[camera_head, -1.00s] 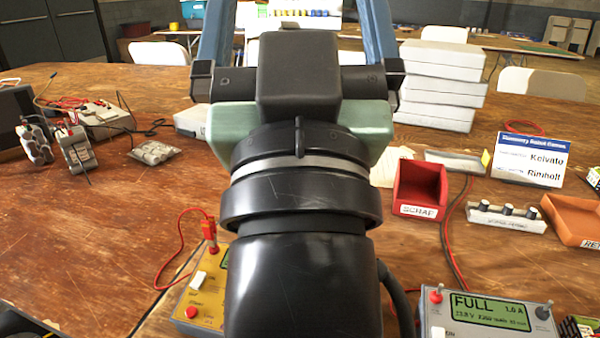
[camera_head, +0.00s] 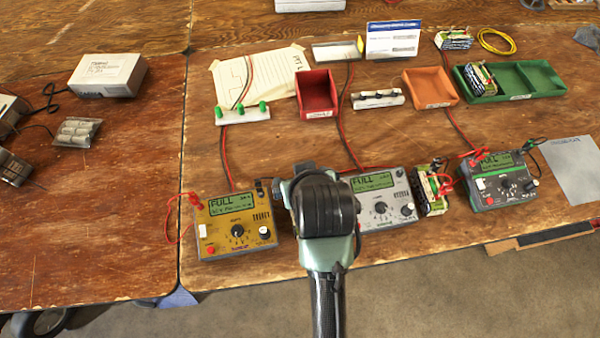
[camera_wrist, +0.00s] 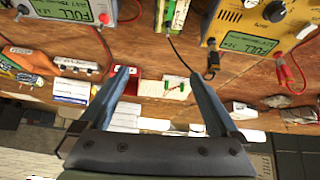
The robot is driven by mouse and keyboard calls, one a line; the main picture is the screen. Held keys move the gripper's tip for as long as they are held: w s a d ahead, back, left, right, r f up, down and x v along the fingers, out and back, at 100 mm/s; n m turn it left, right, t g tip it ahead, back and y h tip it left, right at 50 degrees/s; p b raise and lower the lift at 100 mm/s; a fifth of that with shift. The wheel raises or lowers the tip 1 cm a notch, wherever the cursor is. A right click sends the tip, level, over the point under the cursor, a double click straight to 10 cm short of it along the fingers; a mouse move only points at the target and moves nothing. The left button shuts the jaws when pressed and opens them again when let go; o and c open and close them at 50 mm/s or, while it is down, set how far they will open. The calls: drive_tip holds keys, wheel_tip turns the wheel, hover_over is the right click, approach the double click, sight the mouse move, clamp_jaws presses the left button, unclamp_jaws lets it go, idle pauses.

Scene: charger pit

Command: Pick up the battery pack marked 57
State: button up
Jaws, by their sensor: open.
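No number 57 is legible on any pack. One battery pack (camera_head: 430,190) with red leads stands between the grey charger (camera_head: 383,200) and the dark charger (camera_head: 500,182). Another pack (camera_head: 478,78) sits in the left compartment of the green tray (camera_head: 540,66), and a third pack (camera_head: 453,40) stands behind it. In the wrist view, a pack-like striped thing (camera_wrist: 178,13) is cut off at the top edge. My gripper (camera_wrist: 162,76) is open and empty, apart from the packs. In the head view my arm hides it and part of the grey charger.
The yellow charger (camera_head: 236,224) stands left of my arm. A red bin (camera_head: 318,94), a white switch strip (camera_head: 377,99) and an orange bin (camera_head: 430,88) stand farther back. Red and black cables cross the table. The left table is mostly bare near its front.

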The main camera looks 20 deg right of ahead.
drive_tip(key=s+f+g+p, duration=0.2)
drive_tip(key=s+g+p, duration=0.1)
drive_tip(key=s, duration=0.3)
drive_tip(key=shift+y, duration=0.4)
drive_tip(key=x, duration=0.2)
drive_tip(key=b+x, duration=0.1)
drive_tip(key=x, duration=0.2)
drive_tip(key=a+x, duration=0.1)
drive_tip(key=x, duration=0.1)
drive_tip(key=shift+w, duration=0.35)
drive_tip(key=shift+a+b+x, duration=0.1)
drive_tip(key=shift+b+x, duration=0.05)
drive_tip(key=shift+x, duration=1.25)
drive_tip(key=shift+a+b+x, duration=0.15)
drive_tip(key=shift+x, duration=1.25)
drive_tip(key=shift+w, duration=0.1)
clamp_jaws()
drive_tip(key=shift+w+r, duration=0.1)
drive_tip(key=shift+r, duration=0.05)
